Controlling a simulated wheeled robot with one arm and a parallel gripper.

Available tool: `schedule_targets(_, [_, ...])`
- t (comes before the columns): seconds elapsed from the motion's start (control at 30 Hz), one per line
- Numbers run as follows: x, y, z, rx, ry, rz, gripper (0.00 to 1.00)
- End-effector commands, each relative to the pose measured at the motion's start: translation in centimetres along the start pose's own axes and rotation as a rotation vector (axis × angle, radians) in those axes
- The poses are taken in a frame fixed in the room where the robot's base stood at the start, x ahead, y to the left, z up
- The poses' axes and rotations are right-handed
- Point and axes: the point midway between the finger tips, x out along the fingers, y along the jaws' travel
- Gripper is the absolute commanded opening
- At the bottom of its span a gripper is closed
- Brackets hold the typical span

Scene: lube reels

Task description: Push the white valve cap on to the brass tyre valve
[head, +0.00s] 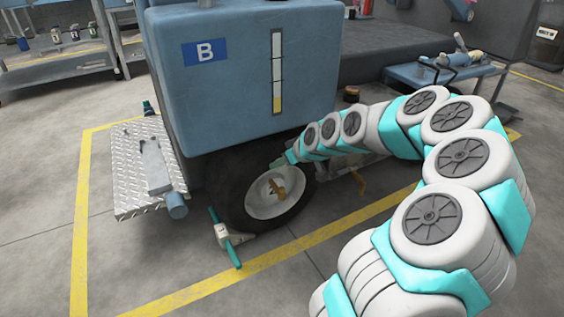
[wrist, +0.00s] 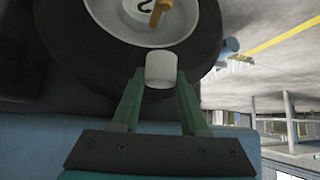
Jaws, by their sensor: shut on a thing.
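The white valve cap (wrist: 161,70) is between the fingertips of my gripper (wrist: 161,82) in the wrist view, in front of the black tyre. My gripper is shut on it. The brass tyre valve (wrist: 159,10) stands out from the pale wheel hub at the top edge of the wrist view, apart from the cap. In the head view the brass valve (head: 278,188) shows at the middle of the wheel. My gripper (head: 287,160) is at the upper right of the wheel there, small and partly merged with the background. I cannot make out the cap in the head view.
The wheel (head: 238,178) sits under a blue tank marked B (head: 245,85). A tool with a teal bar (head: 224,236) stands at the tyre's foot. A tread-plate step (head: 130,175) is to the left. Grey floor with yellow lines (head: 200,290) is open in front.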

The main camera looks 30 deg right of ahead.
Motion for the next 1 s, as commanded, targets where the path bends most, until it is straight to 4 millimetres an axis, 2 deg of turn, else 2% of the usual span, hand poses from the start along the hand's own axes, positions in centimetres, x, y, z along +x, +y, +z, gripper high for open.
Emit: schedule_targets(1.0, [4.3,0.0,4.3,0.000,0.000,-0.001,0.00])
